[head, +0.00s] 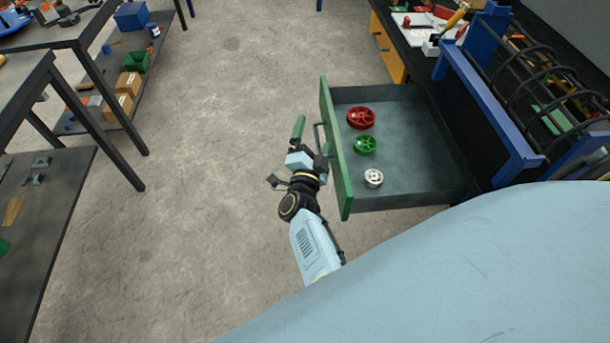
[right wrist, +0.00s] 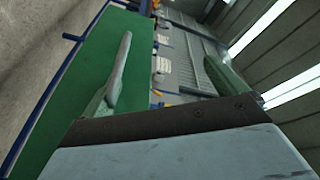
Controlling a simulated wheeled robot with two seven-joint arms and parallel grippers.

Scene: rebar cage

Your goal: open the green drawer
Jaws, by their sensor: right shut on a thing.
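The green drawer (head: 336,150) stands pulled out from the dark workbench, with its grey inside showing. A red wheel (head: 361,118), a green wheel (head: 365,145) and a pale wheel (head: 374,178) lie in it. One green finger shows left of the handle; the other is mostly hidden. My left gripper is not in view.
An orange drawer front (head: 387,50) is farther along the bench. A blue rack with dark rebar hoops (head: 490,100) stands on top. Dark shelving with boxes (head: 128,84) stands at the left. The concrete floor (head: 225,130) between is clear.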

